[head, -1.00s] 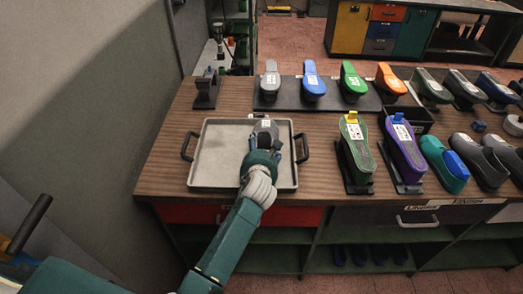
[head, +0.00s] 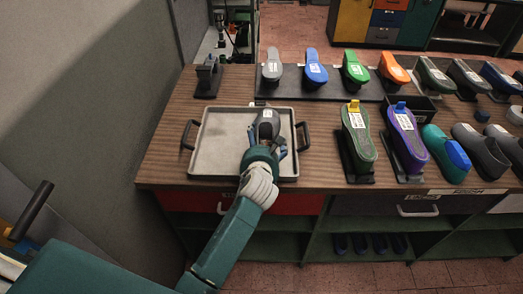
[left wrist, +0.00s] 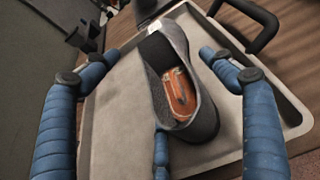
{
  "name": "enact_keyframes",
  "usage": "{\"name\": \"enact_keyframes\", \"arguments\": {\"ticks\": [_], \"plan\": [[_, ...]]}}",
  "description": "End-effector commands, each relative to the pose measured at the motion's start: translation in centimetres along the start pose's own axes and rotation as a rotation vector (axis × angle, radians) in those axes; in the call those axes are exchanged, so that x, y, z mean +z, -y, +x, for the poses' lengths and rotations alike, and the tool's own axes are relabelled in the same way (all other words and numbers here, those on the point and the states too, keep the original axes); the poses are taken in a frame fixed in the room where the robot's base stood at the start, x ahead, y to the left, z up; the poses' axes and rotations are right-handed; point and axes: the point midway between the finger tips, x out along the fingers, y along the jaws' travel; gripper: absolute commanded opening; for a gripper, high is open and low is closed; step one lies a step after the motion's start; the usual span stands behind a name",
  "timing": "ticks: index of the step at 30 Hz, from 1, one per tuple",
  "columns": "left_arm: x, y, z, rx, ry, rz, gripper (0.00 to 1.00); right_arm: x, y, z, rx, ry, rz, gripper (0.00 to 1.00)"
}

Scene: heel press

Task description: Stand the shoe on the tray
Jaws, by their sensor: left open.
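The dark grey shoe (head: 267,121) is on the right part of the grey tray (head: 220,147). In the left wrist view the shoe (left wrist: 200,118) has its opening and orange insole facing up towards the camera, with a white label at its far end. It appears to rest on the tray floor (left wrist: 115,125); its underside is hidden. My left gripper (head: 264,148) is at the near end of the shoe. Its blue fingers (left wrist: 158,78) are spread on both sides of the shoe, with visible gaps. My right gripper is not in view.
A dark stand (head: 207,78) is behind the tray at the left. Black tray handles (head: 304,136) stick out at both sides. Several shoe soles on dark stands, including a green one (head: 358,132), fill the table to the right. Bare wood (head: 322,125) shows between.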

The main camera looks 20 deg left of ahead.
Motion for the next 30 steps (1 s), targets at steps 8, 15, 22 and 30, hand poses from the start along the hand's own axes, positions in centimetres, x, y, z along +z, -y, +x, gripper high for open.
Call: {"name": "enact_keyframes", "arguments": {"ticks": [8,15,22,30], "plan": [[-0.1,0.0,-5.9,0.0,0.001,0.001,0.83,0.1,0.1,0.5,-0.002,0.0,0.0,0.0],[0.0,-0.1,-8.2,0.001,0.001,0.001,0.83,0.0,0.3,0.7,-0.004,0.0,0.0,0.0],[0.0,0.0,-8.4,0.002,0.0,0.001,0.83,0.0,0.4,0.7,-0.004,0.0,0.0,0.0],[0.0,-0.1,-8.3,0.002,0.0,0.0,0.83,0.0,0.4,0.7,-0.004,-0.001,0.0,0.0]]}}
